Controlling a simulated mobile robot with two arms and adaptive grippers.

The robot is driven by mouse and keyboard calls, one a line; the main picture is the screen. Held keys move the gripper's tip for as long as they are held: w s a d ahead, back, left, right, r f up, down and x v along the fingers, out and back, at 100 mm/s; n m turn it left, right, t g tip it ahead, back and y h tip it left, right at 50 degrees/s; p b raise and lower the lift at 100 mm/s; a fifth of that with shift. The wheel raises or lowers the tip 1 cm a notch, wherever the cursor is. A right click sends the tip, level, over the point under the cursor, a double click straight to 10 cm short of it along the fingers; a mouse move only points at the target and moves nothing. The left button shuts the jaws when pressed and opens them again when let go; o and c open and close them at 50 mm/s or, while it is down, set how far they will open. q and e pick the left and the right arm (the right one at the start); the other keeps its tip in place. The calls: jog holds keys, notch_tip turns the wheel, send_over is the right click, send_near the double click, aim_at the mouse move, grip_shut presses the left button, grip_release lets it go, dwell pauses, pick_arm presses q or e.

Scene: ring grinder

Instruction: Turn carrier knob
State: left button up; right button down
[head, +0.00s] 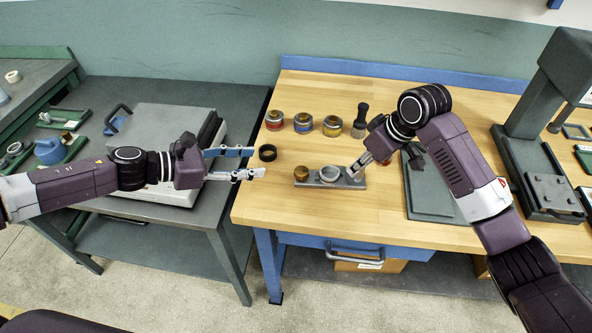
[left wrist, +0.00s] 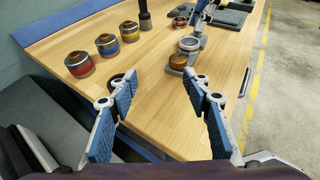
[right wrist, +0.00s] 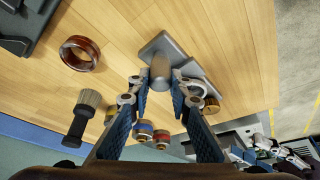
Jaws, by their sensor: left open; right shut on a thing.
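A grey metal carrier (head: 338,184) lies on the wooden bench, with a brass round piece (head: 301,172) at its left end and a bright metal ring (head: 329,173) near its middle. My right gripper (head: 356,167) is at the carrier's right end. In the right wrist view its fingertips close on the sides of a grey cylindrical knob (right wrist: 160,70) on the carrier. My left gripper (head: 258,163) is open and empty at the bench's left edge, left of the carrier. The carrier also shows beyond its fingers in the left wrist view (left wrist: 194,76).
A black ring (head: 267,152) lies near the left fingertips. Cans with red (head: 275,121), blue (head: 303,123) and yellow (head: 333,126) bands and a brush (head: 361,120) stand behind. A reddish-brown ring (right wrist: 80,53) lies beside the carrier. A press (head: 545,130) stands right. Bench front is clear.

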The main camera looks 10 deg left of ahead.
aim_at(298, 172)
pick_arm(q)
jog(key=s+d, duration=0.1)
jog(key=s+d+f+g, duration=0.1)
jog(key=shift+d+m+h, duration=0.3)
jog(key=shift+d+m, duration=0.05)
jog(key=shift+m, duration=0.05)
jog(key=x, duration=1)
jog(key=shift+w+d+f, duration=0.2)
jog(key=shift+w+d, duration=0.05)
jog(key=shift+w, duration=0.1)
jog(key=c, duration=1.2)
jog(key=shift+s, duration=0.1)
